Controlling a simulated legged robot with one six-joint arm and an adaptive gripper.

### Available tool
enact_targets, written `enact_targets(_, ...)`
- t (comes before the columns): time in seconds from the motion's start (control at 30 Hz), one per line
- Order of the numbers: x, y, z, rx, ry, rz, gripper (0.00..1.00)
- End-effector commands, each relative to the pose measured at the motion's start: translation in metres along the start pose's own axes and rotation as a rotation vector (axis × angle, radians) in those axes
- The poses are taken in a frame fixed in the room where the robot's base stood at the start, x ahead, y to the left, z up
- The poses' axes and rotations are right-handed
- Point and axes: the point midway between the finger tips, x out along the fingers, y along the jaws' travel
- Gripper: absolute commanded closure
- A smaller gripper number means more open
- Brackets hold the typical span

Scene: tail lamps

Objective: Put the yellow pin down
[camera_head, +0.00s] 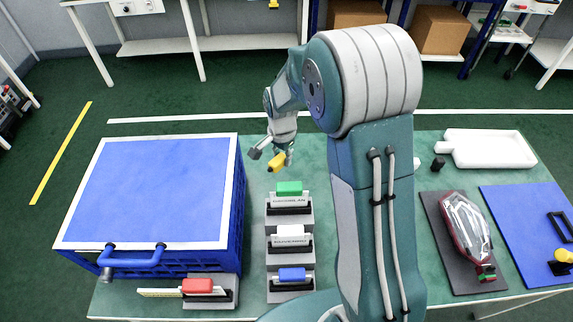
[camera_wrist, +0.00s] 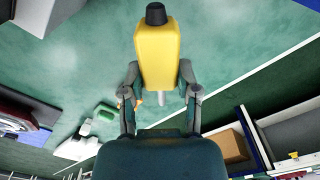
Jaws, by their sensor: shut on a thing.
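The yellow pin (camera_head: 276,162) is held in my gripper (camera_head: 268,155) above the green table (camera_head: 255,185), behind the row of grey stands. In the wrist view the yellow pin (camera_wrist: 157,57) has a black end and fills the space between the two fingers of my gripper (camera_wrist: 158,92). My gripper is shut on it. A gap between the pin and the table seems to show, but its height is hard to judge.
Grey stands with a green block (camera_head: 289,188), a white block (camera_head: 290,231) and a blue block (camera_head: 291,274) run toward the front. A blue crate (camera_head: 239,215) with a lid stands left. A red block (camera_head: 198,286) is at front left. A tail lamp (camera_head: 465,235), white tray (camera_head: 490,150) and blue mat (camera_head: 520,215) lie right.

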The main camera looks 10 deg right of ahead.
Motion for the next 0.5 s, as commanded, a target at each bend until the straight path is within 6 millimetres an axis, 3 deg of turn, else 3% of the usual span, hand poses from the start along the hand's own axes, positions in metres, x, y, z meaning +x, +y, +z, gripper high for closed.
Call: enact_targets(0.5,0.003,0.037,0.05,0.693,-0.001,0.003,1.0)
